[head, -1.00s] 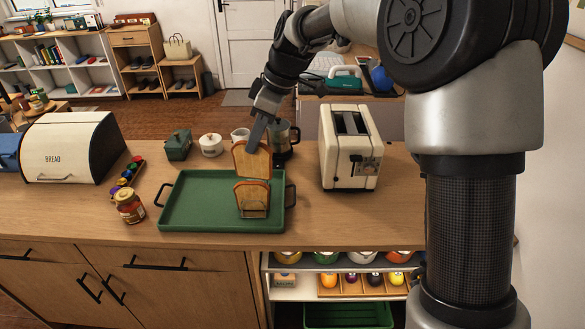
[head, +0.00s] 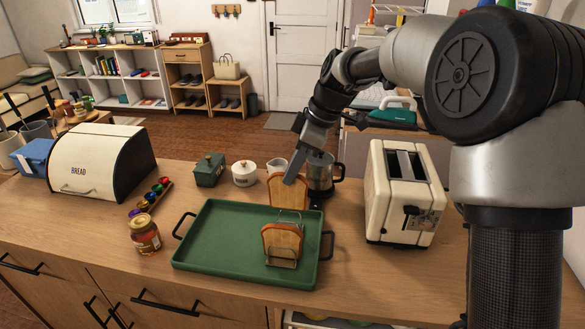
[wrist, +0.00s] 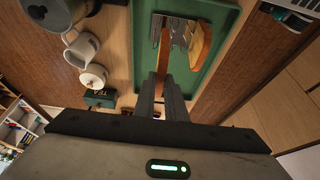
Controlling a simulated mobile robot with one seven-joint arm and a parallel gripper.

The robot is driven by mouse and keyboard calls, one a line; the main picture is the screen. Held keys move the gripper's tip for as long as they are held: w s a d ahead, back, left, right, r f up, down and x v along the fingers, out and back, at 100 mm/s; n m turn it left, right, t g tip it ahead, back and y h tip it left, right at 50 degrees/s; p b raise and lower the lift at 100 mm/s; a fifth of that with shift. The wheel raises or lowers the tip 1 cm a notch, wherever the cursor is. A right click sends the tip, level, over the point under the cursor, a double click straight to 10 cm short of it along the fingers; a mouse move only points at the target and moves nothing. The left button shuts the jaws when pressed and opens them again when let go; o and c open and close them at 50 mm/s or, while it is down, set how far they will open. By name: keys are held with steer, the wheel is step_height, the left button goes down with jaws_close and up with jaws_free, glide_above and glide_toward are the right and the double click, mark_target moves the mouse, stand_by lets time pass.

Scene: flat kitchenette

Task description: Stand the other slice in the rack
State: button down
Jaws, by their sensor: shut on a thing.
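My gripper (head: 292,180) points down and is shut on a slice of bread (head: 287,193). It holds this slice upright at the far side of the wire rack (head: 290,214). The slice's lower part shows behind the rack's wire; I cannot tell whether its bottom touches the rack or tray. Another slice (head: 282,240) stands in the near part of the rack. The rack stands on the green tray (head: 225,240), toward its right end. In the wrist view, the held slice (wrist: 164,62) shows edge-on between my fingers (wrist: 165,95), with the standing slice (wrist: 201,45) to its right.
A cream toaster (head: 398,190) stands right of the tray. A jar (head: 144,235) and bread bin (head: 100,160) are left. The tray's left part is clear.

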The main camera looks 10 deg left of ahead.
mark_target(293, 208)
steer(key=shift+f+b, duration=2.05)
steer(key=shift+f, duration=1.15)
steer(key=c, duration=1.7)
jaws_free()
steer(key=shift+r, duration=0.1)
steer(key=shift+r+p, duration=2.85)
steer(key=shift+r, duration=1.1)
